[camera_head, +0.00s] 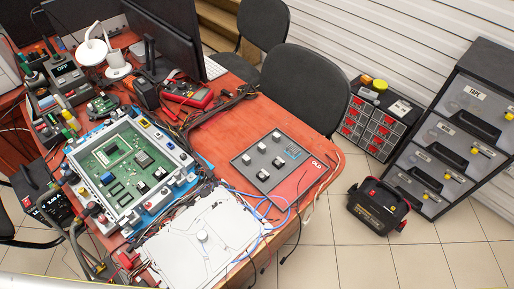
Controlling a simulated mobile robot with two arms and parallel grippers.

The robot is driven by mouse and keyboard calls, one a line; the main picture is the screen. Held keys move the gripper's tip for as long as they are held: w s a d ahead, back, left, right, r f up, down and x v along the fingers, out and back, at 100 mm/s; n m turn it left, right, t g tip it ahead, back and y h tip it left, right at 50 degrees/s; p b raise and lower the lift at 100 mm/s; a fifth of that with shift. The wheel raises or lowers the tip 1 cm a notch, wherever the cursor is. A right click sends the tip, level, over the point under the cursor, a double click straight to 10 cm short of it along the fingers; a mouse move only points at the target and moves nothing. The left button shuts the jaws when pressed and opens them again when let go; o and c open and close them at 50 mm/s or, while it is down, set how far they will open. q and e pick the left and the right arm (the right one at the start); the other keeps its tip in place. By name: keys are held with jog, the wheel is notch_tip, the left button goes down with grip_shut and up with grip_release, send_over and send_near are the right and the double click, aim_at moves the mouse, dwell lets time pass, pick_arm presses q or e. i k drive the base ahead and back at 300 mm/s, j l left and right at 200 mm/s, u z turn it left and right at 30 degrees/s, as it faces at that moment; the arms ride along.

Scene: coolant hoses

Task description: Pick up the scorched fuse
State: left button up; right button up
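I cannot make out a scorched fuse for certain; the parts are too small to tell. A green circuit board (118,172) lies in a pale frame on the left of the red desk, with small white-and-black and blue parts on it. A grey panel (263,183) lies to its right, bearing several small white-and-dark blocks and a blue gridded piece. A red area marked "OLD" (316,165) is at the panel's right side. Neither of my grippers is in view.
A white flat unit (180,252) and tangled cables crowd the desk's front. Monitors (165,40), a red multimeter (187,94) and a station reading "OFF" (63,72) stand behind. Chairs (303,88), a black battery-like box (377,206) and drawers (455,140) stand beyond the desk.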

aim_at(140, 185)
jog(key=u, duration=1.2)
jog(key=z, duration=1.2)
jog(key=k+j+z, duration=0.75)
jog(key=k+j, duration=0.3)
jog(key=k, duration=0.15)
